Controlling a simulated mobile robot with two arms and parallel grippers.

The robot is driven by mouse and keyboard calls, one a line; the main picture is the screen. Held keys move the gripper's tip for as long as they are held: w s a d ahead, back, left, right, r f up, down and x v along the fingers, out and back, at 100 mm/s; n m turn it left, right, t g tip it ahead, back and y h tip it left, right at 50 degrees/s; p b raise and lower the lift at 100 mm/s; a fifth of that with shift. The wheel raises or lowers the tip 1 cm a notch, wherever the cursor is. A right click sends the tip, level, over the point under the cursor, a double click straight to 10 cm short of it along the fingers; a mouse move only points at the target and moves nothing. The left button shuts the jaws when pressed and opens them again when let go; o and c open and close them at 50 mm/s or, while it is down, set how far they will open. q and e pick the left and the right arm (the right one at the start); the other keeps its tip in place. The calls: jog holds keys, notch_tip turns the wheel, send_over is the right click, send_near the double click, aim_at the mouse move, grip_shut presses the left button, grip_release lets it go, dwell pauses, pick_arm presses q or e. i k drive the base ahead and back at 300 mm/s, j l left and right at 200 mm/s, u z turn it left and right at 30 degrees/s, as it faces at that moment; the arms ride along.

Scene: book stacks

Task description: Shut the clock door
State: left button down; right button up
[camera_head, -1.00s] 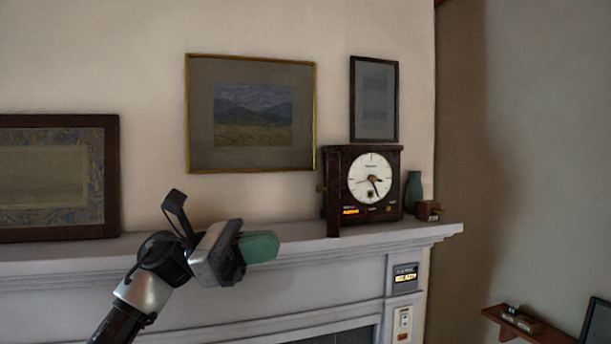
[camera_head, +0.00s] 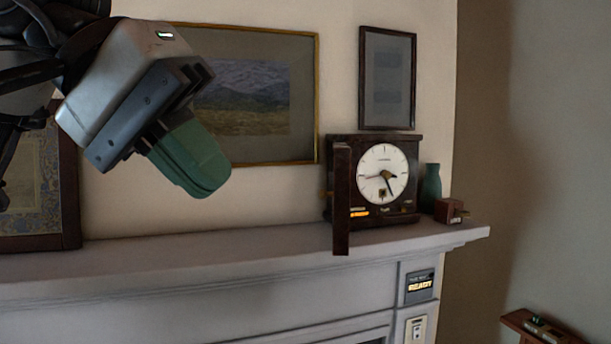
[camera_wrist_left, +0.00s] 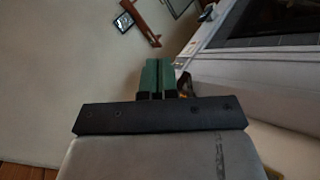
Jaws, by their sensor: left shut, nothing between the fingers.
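The dark wooden clock (camera_head: 415,150) with a round white dial stands on the mantel shelf, towards its right end. Its door (camera_head: 342,200) stands open at the left side of the face, seen nearly edge-on and pointing out over the shelf edge. My left gripper (camera_head: 208,188) has green fingers pressed together and empty. It hangs in the upper left of the head view, left of the door and apart from it. The left wrist view also shows the shut green fingers (camera_wrist_left: 159,64). My right gripper is not in view.
The mantel (camera_head: 200,262) runs along the wall below. A green vase (camera_head: 431,188) and a small brown box (camera_head: 449,211) stand right of the clock. Framed pictures (camera_head: 387,78) hang or lean behind. A panel reading READY (camera_head: 419,287) is below the shelf.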

aim_at(341, 193)
jog(key=i, duration=0.95)
